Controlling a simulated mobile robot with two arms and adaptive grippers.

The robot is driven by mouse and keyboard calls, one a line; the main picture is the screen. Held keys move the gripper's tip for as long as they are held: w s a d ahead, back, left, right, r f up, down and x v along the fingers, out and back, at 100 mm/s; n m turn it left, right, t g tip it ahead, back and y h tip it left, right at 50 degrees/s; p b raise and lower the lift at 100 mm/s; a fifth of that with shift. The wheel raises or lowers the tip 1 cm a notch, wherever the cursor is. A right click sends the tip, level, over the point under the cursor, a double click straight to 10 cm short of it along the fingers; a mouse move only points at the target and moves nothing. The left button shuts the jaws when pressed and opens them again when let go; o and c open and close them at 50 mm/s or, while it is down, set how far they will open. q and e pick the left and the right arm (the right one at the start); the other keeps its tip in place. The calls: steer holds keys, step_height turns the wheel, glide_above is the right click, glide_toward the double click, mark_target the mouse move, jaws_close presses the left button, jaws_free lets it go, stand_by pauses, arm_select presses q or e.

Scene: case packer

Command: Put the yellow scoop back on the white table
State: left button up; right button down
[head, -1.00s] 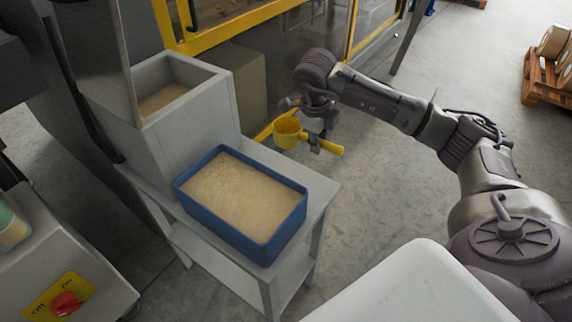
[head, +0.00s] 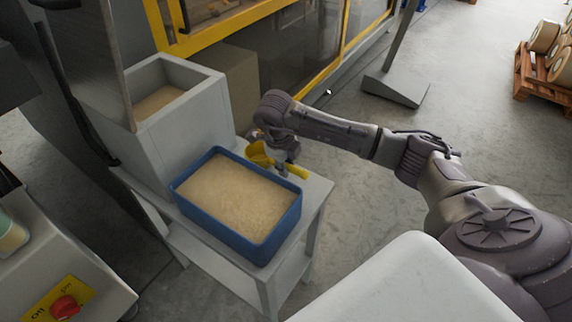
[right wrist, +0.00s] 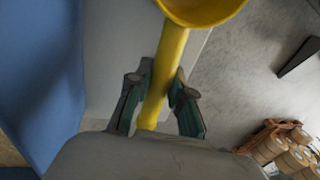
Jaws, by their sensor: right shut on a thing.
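The yellow scoop (head: 259,154) is in my right gripper (head: 283,166), at the far right corner of the white table (head: 312,184). In the right wrist view the fingers (right wrist: 160,100) are shut around the scoop's handle (right wrist: 167,72), with its bowl (right wrist: 203,8) beyond them. The handle's end shows right of the gripper in the head view. The scoop is over or close to the table top beside the blue bin; I cannot tell whether it touches. My left gripper is not in view.
A blue bin (head: 258,250) of tan granules fills most of the table top. A grey hopper (head: 190,105) stands behind it to the left. A yellow-framed machine (head: 225,30) is at the back.

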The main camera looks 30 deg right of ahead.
steer(key=shift+f, duration=0.15)
steer(key=c, duration=1)
jaws_free()
steer(key=shift+c, duration=0.2)
steer(key=w+v, duration=0.1)
steer(key=v, duration=1.1)
steer(key=shift+s+r+b, duration=0.2)
steer(key=shift+s+b, duration=0.15)
steer(key=shift+s, duration=0.2)
